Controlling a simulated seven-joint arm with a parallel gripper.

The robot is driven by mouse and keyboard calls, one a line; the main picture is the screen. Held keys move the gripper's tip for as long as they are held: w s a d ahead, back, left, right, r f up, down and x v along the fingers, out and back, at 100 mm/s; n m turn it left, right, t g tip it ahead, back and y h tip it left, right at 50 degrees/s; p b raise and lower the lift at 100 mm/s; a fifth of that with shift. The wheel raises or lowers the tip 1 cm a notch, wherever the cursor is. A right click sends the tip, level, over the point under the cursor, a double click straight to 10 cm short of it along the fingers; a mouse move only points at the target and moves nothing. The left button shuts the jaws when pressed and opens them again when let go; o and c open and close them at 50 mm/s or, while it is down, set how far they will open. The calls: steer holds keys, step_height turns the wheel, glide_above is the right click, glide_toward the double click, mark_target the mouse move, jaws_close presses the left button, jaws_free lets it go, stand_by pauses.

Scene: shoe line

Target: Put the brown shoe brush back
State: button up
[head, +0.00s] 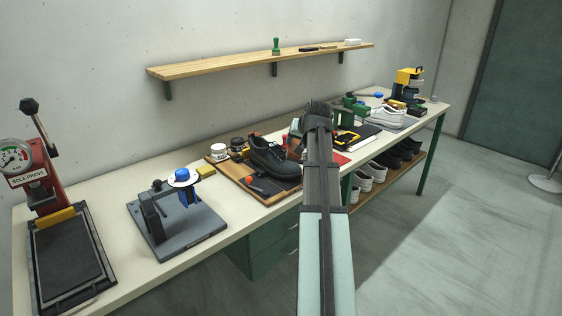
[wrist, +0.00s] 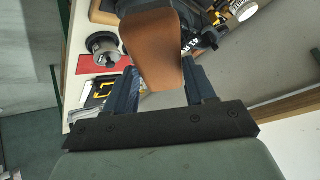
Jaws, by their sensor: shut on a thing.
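The brown shoe brush (wrist: 152,45) fills the top middle of the wrist view, a smooth brown block with a rounded lower edge. My gripper (wrist: 160,76) is shut on it, with one dark blue finger at each side. Its bristles are not visible. A black shoe (head: 273,157) stands on a wooden board (head: 240,178) left of my arm, and part of a black shoe with white letters (wrist: 208,40) shows behind the brush in the wrist view.
A pale bench runs along the wall. Tins (head: 219,151) stand behind the board. A clamp stand (head: 165,225) and red sole press (head: 48,180) stand left. A yellow machine (head: 409,84) is far right. A wall shelf (head: 230,63) holds a green stamp (head: 276,46); its left half is clear.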

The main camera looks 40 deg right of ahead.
steer(key=w+a+f+n+g+y, duration=0.1)
steer(key=w+a+f+n, duration=0.2)
steer(key=w+a, duration=0.75)
steer(key=w+a+f+n+g+y, duration=0.1)
steer(key=w+a+f+n+y, duration=0.15)
steer(key=w+a, duration=0.85)
steer(key=shift+w+d+f+n+g, duration=0.2)
steer(key=shift+w+d+f+n, duration=0.35)
steer(key=shift+f, duration=1.2)
steer(key=shift+w+d+f+n+g, duration=0.2)
steer(key=shift+d+f+n, duration=0.5)
steer(key=shift+f, duration=1.05)
steer(key=shift+w+d+f+n+g, duration=0.2)
steer(key=shift+w+d+f+n, duration=0.45)
steer(key=shift+f, duration=1.1)
steer(key=shift+s+a+f, duration=0.15)
steer(key=shift+s, duration=0.1)
steer(key=o, duration=1.1)
steer(key=v, duration=1.2)
